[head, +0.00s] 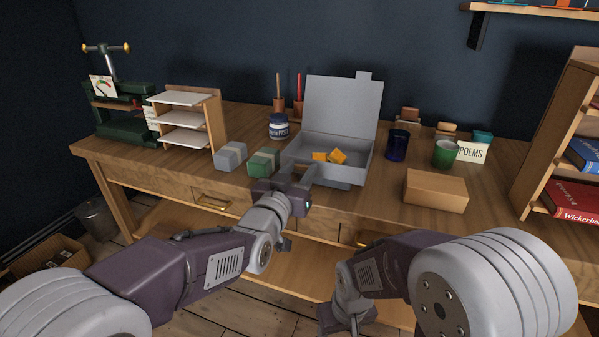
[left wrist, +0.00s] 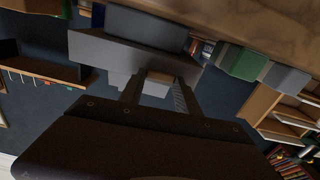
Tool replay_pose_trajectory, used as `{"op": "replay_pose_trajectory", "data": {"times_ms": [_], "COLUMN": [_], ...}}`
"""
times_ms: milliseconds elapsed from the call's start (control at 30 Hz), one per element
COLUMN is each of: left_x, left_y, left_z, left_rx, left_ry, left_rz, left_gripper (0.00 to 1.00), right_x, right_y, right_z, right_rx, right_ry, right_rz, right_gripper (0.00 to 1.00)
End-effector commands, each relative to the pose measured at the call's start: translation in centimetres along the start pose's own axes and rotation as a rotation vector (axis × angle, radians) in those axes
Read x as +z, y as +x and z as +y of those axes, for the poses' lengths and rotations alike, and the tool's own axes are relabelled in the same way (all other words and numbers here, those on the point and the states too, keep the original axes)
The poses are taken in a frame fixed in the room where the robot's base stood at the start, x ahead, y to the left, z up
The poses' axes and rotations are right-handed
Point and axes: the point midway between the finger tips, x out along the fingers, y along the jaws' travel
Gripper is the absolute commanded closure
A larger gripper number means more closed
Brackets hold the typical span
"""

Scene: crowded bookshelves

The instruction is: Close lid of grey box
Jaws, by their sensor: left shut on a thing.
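The grey box (head: 328,172) stands on the desk, and its lid (head: 343,107) is raised upright at the back with a small tab on top. Orange pieces (head: 330,156) lie inside it. My left gripper (head: 301,172) is at the box's front edge, its fingers spaced and shut on the box there; the exact contact is hard to see. In the left wrist view the fingers (left wrist: 158,88) reach the grey box (left wrist: 120,56), seen upside down. My right gripper (head: 346,318) hangs low in front of the desk, its fingers unclear.
On the right are a blue cup (head: 398,145), a green cup (head: 446,154) and a brown box (head: 436,190). Pots stand behind.

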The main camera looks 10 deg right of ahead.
Motion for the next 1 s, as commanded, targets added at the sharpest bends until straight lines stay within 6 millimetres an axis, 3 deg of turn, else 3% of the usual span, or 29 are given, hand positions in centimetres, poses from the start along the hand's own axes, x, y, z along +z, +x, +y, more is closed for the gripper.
{"op": "replay_pose_trajectory", "data": {"times_ms": [100,333,667,833,1000], "left_x": [0.5,0.3,0.2,2.1,1.8], "left_y": [0.0,0.0,0.0,0.2,0.2], "left_z": [0.1,0.1,0.1,0.0,0.1], "left_rx": [0.001,0.001,0.0,0.0,-0.002], "left_ry": [-0.166,-0.402,-0.414,-0.413,-0.412], "left_rz": [0.003,0.001,-0.001,-0.002,-0.011], "left_gripper": [1.0,1.0,1.0,1.0,1.0], "right_x": [0.2,0.3,0.3,0.5,0.4], "right_y": [1.7,2.8,2.7,4.4,3.8], "right_z": [0.0,0.1,0.1,0.1,0.1], "right_rx": [0.0,0.0,0.0,0.0,0.0], "right_ry": [0.0,0.0,0.0,0.0,0.0], "right_rz": [0.0,0.0,0.0,0.0,0.0], "right_gripper": [0.39,0.39,0.39,0.39,0.39]}}
